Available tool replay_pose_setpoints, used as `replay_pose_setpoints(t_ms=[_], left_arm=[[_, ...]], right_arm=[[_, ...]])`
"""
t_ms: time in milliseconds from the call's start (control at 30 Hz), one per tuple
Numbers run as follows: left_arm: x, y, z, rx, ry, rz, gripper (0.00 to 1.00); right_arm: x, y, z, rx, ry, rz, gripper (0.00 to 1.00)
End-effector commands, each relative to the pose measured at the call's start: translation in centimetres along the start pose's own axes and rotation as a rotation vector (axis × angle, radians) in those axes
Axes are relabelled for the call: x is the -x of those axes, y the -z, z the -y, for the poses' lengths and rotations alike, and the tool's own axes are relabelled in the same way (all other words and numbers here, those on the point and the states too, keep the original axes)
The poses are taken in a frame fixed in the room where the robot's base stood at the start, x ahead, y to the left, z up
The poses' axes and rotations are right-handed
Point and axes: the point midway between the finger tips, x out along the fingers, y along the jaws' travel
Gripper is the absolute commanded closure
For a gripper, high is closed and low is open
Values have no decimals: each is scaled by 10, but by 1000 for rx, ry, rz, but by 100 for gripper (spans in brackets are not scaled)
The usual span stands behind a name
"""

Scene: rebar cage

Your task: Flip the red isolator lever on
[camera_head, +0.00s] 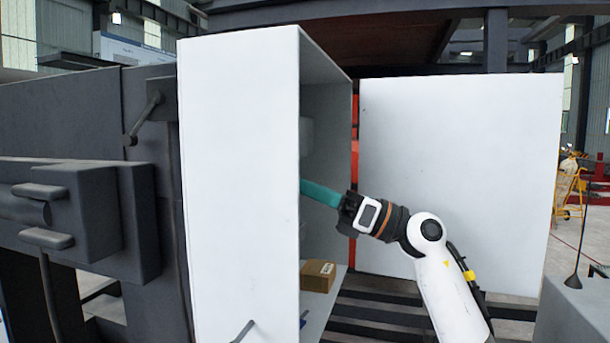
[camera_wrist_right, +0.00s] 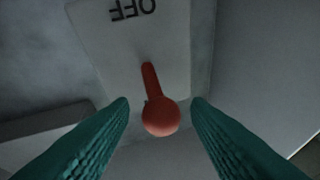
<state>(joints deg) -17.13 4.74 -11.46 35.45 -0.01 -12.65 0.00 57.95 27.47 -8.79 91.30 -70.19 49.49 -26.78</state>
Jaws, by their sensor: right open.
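The red isolator lever (camera_wrist_right: 155,98) shows in the right wrist view, with a round red knob at its end. It is mounted on a pale plate (camera_wrist_right: 100,35) that bears the word "OFF", seen upside down. My right gripper (camera_wrist_right: 160,108) is open, with one green finger on each side of the knob and gaps between. In the head view my right gripper (camera_head: 318,193) reaches into a white cabinet (camera_head: 240,180). The cabinet's front panel hides the lever and the fingertips there. My left gripper is not in view.
A white panel (camera_head: 460,180) stands to the right of the cabinet, behind my right arm. A small cardboard box (camera_head: 318,275) sits on the cabinet's bottom. Dark grey machinery (camera_head: 90,210) fills the left side.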

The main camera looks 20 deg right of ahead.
Motion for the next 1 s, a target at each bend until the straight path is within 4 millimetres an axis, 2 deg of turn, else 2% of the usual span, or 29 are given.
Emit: replay_pose_setpoints(t_ms=[100, 433, 467, 700, 800, 1000], left_arm=[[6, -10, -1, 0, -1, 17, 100], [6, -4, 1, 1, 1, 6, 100], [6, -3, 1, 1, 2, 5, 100], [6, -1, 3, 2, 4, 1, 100], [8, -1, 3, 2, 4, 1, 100], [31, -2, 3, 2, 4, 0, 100]], right_arm=[[-11, 1, 0, -1, 1, -1, 56], [-14, -1, 0, -1, -1, 0, 56], [-14, -1, 0, -1, -1, 0, 58], [-14, 0, 0, -1, -1, 0, 97], [-14, 1, 0, 0, -2, 7, 100], [-20, 10, 1, -14, -31, 119, 100]])
